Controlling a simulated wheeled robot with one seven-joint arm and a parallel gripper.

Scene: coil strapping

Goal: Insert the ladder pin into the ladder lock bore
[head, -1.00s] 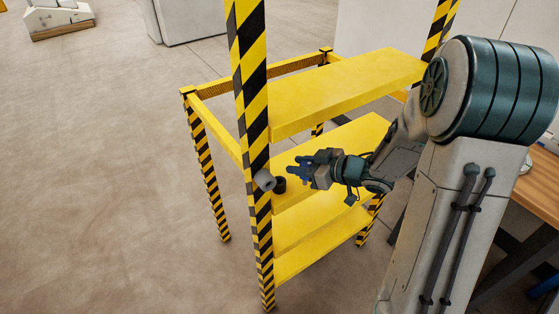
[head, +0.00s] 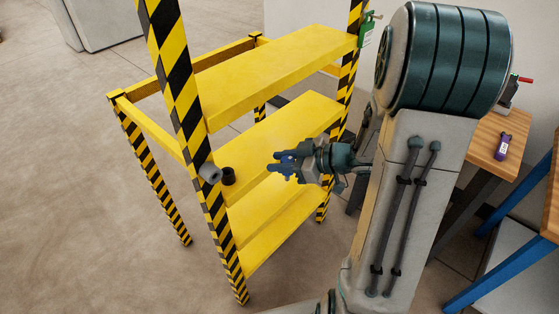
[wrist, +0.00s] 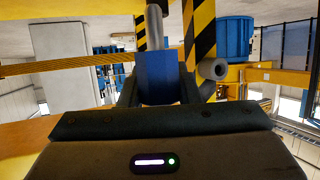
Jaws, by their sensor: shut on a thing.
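My gripper (head: 282,167) is shut on the ladder pin, which has a blue block-shaped grip (wrist: 157,77) and a grey metal shaft (wrist: 153,25). In the wrist view the shaft points up and away from the jaws. A grey tube (head: 209,172) with an open end sits on the near striped post; it looks like the lock bore and also shows in the wrist view (wrist: 214,69), right of the pin. A black round collar (head: 228,176) is beside it. In the head view my gripper is right of both, with a clear gap.
The yellow ladder frame has broad steps (head: 285,65) and striped posts (head: 175,60) close to my gripper. A green tag (head: 366,30) hangs at its far right post. A wooden bench (head: 490,150) with a purple object (head: 503,146) stands at right. Floor at left is open.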

